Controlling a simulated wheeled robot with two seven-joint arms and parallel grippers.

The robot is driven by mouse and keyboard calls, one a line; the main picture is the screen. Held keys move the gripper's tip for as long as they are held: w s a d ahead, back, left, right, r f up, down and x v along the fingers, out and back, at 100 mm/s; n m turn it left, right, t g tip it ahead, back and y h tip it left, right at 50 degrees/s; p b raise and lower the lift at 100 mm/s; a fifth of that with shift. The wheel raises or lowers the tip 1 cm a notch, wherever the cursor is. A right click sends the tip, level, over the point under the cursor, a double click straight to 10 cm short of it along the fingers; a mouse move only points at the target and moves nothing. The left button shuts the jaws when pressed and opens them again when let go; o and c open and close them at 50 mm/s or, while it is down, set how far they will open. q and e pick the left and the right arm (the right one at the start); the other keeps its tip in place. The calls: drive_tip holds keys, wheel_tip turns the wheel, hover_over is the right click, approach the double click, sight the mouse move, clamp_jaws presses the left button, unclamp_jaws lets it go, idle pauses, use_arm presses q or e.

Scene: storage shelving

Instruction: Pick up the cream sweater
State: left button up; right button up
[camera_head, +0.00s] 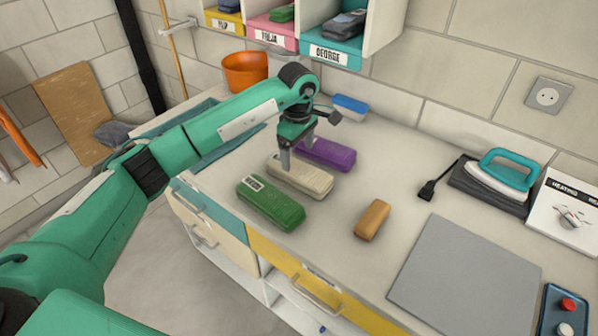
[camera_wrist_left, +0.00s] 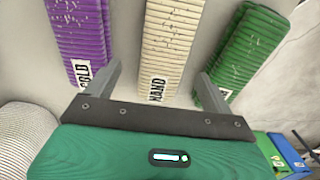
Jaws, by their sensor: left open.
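The cream sweater (camera_head: 308,179) is a folded, ribbed block on the worktop between a purple folded garment (camera_head: 328,154) and a green one (camera_head: 270,204). In the left wrist view the cream sweater (camera_wrist_left: 170,35) carries a tag reading HAND. My left gripper (camera_head: 298,155) points down at the cream sweater, open and empty. In the wrist view its fingers (camera_wrist_left: 160,74) stand apart on either side of the sweater's tagged end. Whether they touch it I cannot tell. My right gripper is not in view.
The purple (camera_wrist_left: 82,35) and green (camera_wrist_left: 240,50) garments lie close on both sides. An orange-brown block (camera_head: 372,220), a grey mat (camera_head: 467,275) and an iron (camera_head: 500,175) are to the right. A blue-and-white block (camera_head: 350,107) and orange bucket (camera_head: 245,71) stand behind.

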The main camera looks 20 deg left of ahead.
sight(299, 168)
use_arm(q)
drive_tip(key=shift+s+d+f+p, duration=0.15)
drive_tip(key=shift+f+p, duration=0.15)
drive_tip(key=shift+f, duration=0.2)
drive_tip(key=f, duration=0.1)
drive_tip(key=f+p, duration=0.1)
drive_tip(key=f, duration=0.1)
drive_tip(key=shift+s+d+f, duration=0.1)
drive_tip(key=shift+s+f, duration=0.05)
drive_tip(key=shift+s, duration=0.05)
drive_tip(key=shift+f, duration=0.55)
drive_tip(key=c, duration=1.2)
drive_tip(key=shift+c, duration=0.2)
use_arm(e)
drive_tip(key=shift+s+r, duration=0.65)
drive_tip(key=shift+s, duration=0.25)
use_arm(q)
drive_tip(key=shift+r, duration=0.1)
